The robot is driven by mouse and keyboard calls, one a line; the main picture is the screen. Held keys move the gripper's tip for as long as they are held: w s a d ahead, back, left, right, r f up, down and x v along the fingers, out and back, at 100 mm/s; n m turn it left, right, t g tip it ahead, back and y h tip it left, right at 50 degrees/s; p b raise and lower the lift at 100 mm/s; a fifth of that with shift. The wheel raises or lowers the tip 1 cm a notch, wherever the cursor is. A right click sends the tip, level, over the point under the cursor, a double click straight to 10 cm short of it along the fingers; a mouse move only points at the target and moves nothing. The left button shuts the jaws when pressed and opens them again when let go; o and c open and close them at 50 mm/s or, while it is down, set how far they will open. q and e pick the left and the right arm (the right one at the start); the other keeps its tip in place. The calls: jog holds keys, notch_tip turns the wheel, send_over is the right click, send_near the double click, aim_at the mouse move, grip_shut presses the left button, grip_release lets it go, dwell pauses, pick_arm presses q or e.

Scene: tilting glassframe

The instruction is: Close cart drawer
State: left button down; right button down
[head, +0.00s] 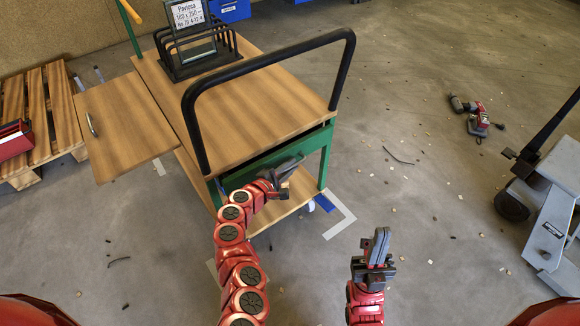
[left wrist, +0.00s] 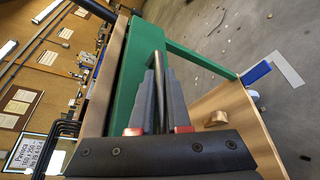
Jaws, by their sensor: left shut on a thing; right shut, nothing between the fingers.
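The cart (head: 240,104) has a wooden top, a green frame and a black push handle (head: 268,58). Its green drawer front (head: 262,159) shows under the near edge of the top; how far it stands out is hard to tell. My left gripper (head: 290,166) is at this front. In the left wrist view its grey fingers are shut on a thin dark bar, the drawer handle (left wrist: 160,70), against the green front (left wrist: 137,65). My right gripper (head: 380,242) is shut and empty, apart from the cart, over the floor at the lower right.
A wooden door panel (head: 122,120) with a metal handle sticks out left of the cart. A wooden pallet (head: 42,112) lies farther left. A black rack (head: 195,52) with a sign stands on the cart. A pallet jack (head: 545,205) and red power tools (head: 476,116) are at the right.

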aim_at(279, 159)
dwell(0.6)
pick_arm(q)
jog(key=w+a+b, duration=0.2)
jog(key=w, duration=0.1)
jog(key=shift+f, duration=0.1)
jog(key=shift+w+a, duration=0.2)
jog(key=shift+a, duration=0.05)
jog(key=shift+r, duration=0.25)
jog(key=c, duration=1.2)
grip_release()
jog(key=shift+o, duration=0.2)
jog(key=shift+a, duration=0.15)
jog(key=shift+s+a+r, duration=0.1)
jog(key=shift+s+a, duration=0.15)
jog(key=shift+s, duration=0.05)
jog(key=p+v, duration=0.2)
jog(key=v, duration=1.4)
jog(key=shift+s, duration=0.3)
